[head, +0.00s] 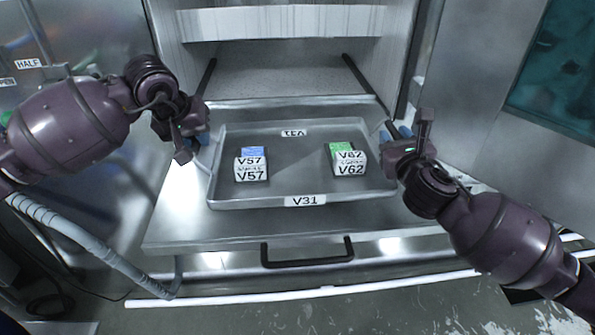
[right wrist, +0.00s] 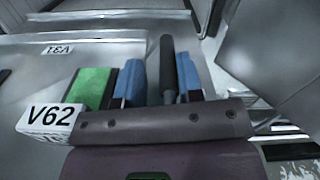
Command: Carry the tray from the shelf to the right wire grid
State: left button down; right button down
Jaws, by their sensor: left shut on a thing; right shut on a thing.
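The grey metal tray (head: 300,184) with a V31 label on its front rim sits level in front of the open cabinet, above the lowered door. It holds a blue-topped box labelled V57 (head: 251,170) on the left and a green-topped box labelled V62 (head: 349,165) on the right. My left gripper (head: 203,128) is shut at the tray's left side; its grip is partly hidden. My right gripper (head: 394,134) is shut at the right side. In the right wrist view, its blue fingers (right wrist: 160,82) stand either side of a dark bar (right wrist: 167,65), beside the green-topped box (right wrist: 92,88).
The open cabinet (head: 285,80) is behind the tray. The lowered metal door (head: 230,232) with a black handle (head: 308,258) is below it. Metal panels stand at both sides. Grey floor (head: 400,310) shows in front. I cannot make out a wire grid.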

pick_arm(q)
jog(key=shift+w+a, duration=0.1)
jog(key=shift+a, duration=0.25)
pick_arm(e)
jog(key=shift+d+f, duration=0.1)
jog(key=shift+d, duration=0.2)
